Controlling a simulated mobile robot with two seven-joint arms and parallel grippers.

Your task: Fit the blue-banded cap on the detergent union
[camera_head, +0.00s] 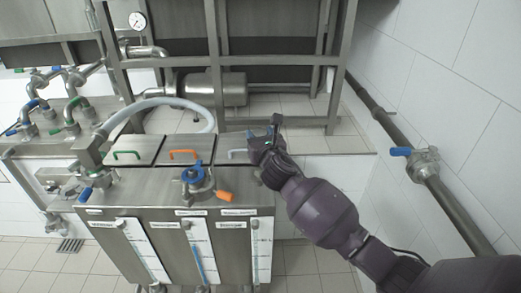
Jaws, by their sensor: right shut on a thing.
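My right gripper (266,138) is shut above the back right of the steel tank cabinet. A small bit of blue shows at its tip, in keeping with the blue-banded cap (250,134), which is mostly hidden and too small to see clearly. Which fitting is the detergent union I cannot tell, as the labels are too small to read. One steel fitting with a blue top and an orange handle (194,178) is on the middle of the cabinet, left of and below the gripper in the picture. My left gripper is out of view.
The cabinet (105,195) has lids with green, orange and pale handles. A grey hose (170,101) arches over it from a steel block at the left. A blue-handled valve (421,164) sits on the wall pipe at right. Several valves stand on the left bench.

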